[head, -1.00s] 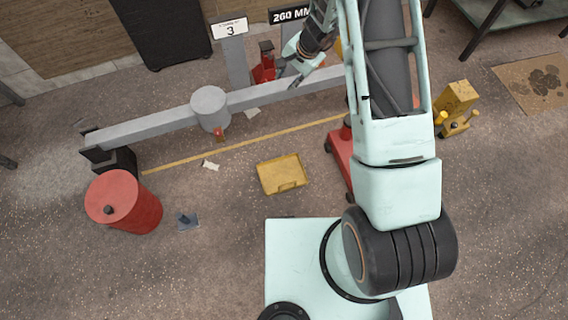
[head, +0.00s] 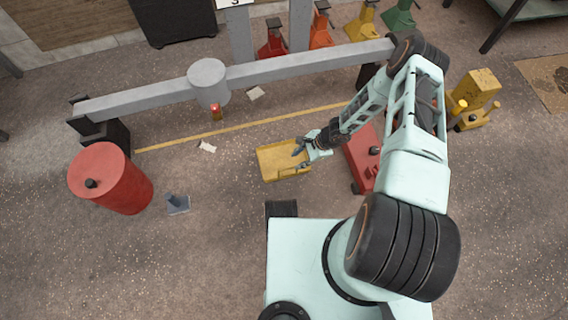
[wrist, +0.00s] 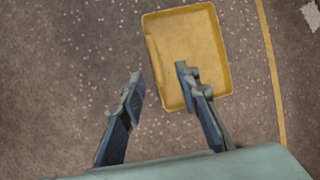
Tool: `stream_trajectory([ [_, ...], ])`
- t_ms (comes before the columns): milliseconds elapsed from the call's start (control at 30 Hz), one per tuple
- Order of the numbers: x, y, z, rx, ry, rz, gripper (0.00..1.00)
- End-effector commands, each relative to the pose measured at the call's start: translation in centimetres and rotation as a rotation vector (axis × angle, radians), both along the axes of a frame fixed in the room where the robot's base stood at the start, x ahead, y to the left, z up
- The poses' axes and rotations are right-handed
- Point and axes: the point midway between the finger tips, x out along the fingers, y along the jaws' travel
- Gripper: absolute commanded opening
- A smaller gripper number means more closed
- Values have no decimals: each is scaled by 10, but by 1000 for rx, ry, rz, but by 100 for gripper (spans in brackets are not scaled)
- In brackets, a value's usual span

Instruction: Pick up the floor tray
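The floor tray is a shallow yellow rectangular tray (head: 272,165) lying on the floor in the middle of the head view. It also shows in the upper right of the wrist view (wrist: 195,38). My gripper (head: 298,148) is over the tray's right part in the head view. In the wrist view my gripper (wrist: 159,72) is open and empty. Its right finger overlaps the tray's near part, and its left finger is over bare floor beside the tray's left edge. I cannot tell the height of the fingers above the tray.
A red drum (head: 110,180) and a small blue-grey object (head: 177,204) are on the floor at left. A grey beam (head: 290,67) with a cylinder (head: 208,80) crosses behind the tray. A red piece of equipment (head: 362,160) is just right of it. Floor in front of the tray is clear.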

Motion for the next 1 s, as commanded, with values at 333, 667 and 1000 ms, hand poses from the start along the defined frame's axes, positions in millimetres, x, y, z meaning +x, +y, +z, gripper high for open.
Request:
stream_trajectory([
  [333,2,20,-44,0,0,2,30],
  [667,-1,33,-82,-1,0,4,30],
  [1000,1,39,-90,0,0,2,30],
])
